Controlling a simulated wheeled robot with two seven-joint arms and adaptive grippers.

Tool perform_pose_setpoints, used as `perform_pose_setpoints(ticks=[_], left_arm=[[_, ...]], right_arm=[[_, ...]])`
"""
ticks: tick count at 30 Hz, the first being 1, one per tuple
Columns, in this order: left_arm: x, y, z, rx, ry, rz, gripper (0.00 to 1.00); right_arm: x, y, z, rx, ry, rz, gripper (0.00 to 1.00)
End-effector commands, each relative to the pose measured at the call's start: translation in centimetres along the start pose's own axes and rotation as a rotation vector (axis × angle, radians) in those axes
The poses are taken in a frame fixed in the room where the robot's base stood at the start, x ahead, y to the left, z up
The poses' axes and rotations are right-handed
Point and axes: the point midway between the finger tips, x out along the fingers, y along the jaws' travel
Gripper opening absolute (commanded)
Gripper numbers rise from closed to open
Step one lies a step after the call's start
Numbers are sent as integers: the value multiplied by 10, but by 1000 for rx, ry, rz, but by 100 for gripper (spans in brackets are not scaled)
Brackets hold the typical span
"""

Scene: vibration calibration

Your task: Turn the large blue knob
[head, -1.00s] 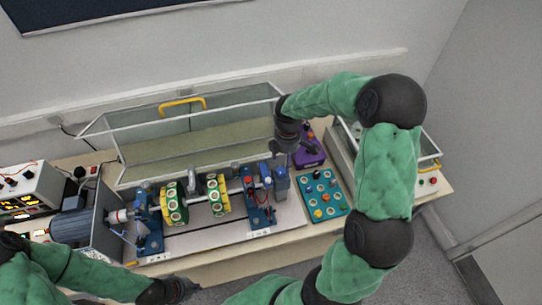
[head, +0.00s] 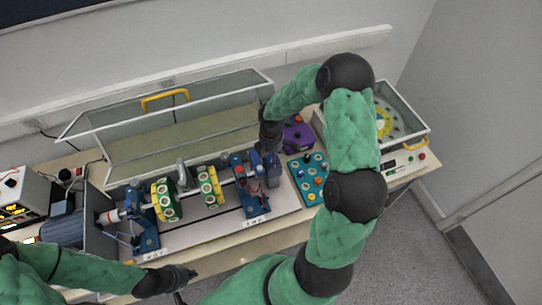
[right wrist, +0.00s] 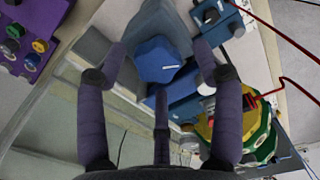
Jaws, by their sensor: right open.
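The large blue knob (right wrist: 158,60), with a white mark on its face, sits on a grey-blue housing in the right wrist view. In the head view the blue housing (head: 272,172) stands at the right end of the shaft rig, and my gripper hides the knob's top. My right gripper (head: 268,150) is just above it. In the right wrist view my open right gripper (right wrist: 159,52) has fingers on either side of the knob, with no clear contact visible. My left gripper (head: 188,279) is at the table's front edge, away from the knob; its jaws are too small to read.
A purple box with knobs (head: 298,136) and a teal panel with several knobs (head: 309,178) stand right of the housing. A glass-walled cover (head: 185,125) lies behind. The rig's green-yellow discs (head: 165,200) are to the left. Red wires (right wrist: 285,85) hang nearby.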

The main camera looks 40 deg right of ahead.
Motion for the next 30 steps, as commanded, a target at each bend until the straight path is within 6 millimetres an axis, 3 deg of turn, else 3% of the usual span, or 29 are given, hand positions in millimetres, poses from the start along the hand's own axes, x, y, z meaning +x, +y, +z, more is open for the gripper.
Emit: perform_pose_setpoints(ticks=[11, 15, 17, 30], left_arm=[[0, 0, 0, 0, 0, 0, 0], [0, 0, 0, 0, 0, 0, 0], [0, 0, 0, 0, 0, 0, 0], [7, -2, 0, 0, 0, 0, 0]], right_arm=[[5, 0, 0, -1, 0, 1, 67], [5, 0, 0, -1, 0, 1, 28], [5, 0, -1, -1, 1, 1, 13], [8, -1, -2, 61, 2, -2, 12]])
